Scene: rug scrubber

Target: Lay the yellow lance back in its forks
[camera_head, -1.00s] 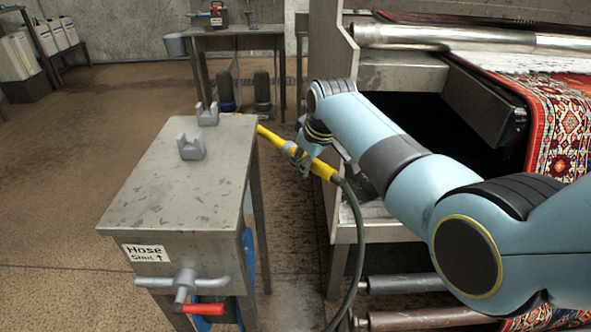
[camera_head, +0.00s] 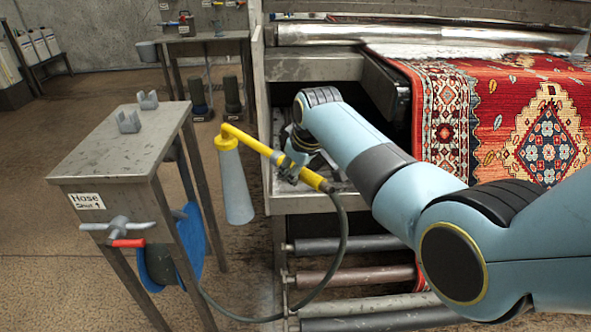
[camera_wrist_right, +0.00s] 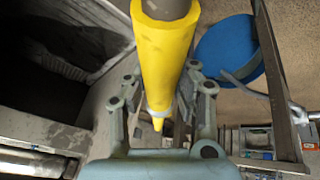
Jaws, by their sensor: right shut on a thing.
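The yellow lance (camera_head: 250,143) is held in the air between the metal stand and the machine, its bent tip to the left. A pale grey-blue cone (camera_head: 233,185) points down from the tip; I cannot tell whether it is spray. My right gripper (camera_head: 290,168) is shut around the lance near its hose end. In the right wrist view the yellow lance (camera_wrist_right: 163,45) runs between the fingers of my right gripper (camera_wrist_right: 160,100). The near fork (camera_head: 127,122) and far fork (camera_head: 148,100) stand empty on the metal stand (camera_head: 100,158). My left gripper is not in view.
A dark hose (camera_head: 335,260) loops down from the lance toward a blue reel (camera_head: 155,262) under the stand. A red-handled valve (camera_head: 128,243) sits below a "Hose Shut" sign (camera_head: 87,201). The machine (camera_head: 262,110) with a red rug (camera_head: 515,120) stands at right.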

